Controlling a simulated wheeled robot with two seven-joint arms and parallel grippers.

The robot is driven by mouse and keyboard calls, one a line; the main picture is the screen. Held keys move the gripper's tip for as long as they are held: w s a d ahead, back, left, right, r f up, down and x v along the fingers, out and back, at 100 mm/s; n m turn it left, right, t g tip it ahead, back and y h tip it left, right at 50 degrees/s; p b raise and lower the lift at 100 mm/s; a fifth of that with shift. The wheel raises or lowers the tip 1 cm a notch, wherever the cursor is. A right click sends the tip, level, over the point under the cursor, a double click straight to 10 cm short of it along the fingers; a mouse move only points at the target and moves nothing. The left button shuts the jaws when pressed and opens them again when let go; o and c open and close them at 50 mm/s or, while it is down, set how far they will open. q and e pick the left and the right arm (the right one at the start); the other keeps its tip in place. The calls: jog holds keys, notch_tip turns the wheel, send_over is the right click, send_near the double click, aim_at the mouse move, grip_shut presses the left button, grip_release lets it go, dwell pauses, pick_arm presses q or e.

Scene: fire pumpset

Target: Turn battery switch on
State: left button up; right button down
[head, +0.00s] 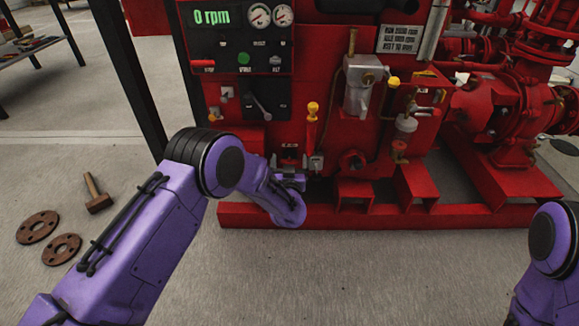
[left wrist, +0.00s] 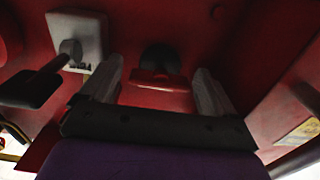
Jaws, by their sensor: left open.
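In the left wrist view, a red switch handle (left wrist: 157,79) sits on a dark round base on the red panel. It looks like the battery switch, and its handle lies crosswise in the picture. My left gripper (left wrist: 160,92) is open, with one grey finger on each side of the handle; I see no clear contact. In the head view my left gripper (head: 290,180) is at the lower front of the red pumpset (head: 320,130), and the switch cannot be made out clearly there. My right arm shows at the right edge; its gripper is out of view.
A pale plate (left wrist: 88,38) with a black lever (left wrist: 35,88) is left of the switch in the wrist view. The control panel (head: 238,45) reads 0 rpm. A yellow-topped red handle (head: 312,120) stands nearby. A hammer (head: 96,195) and rusty flanges (head: 38,227) lie on the floor.

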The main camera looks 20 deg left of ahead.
pick_arm(q)
jog(key=shift+w, duration=0.15)
jog(key=c, duration=1.1)
jog(key=shift+o, duration=0.2)
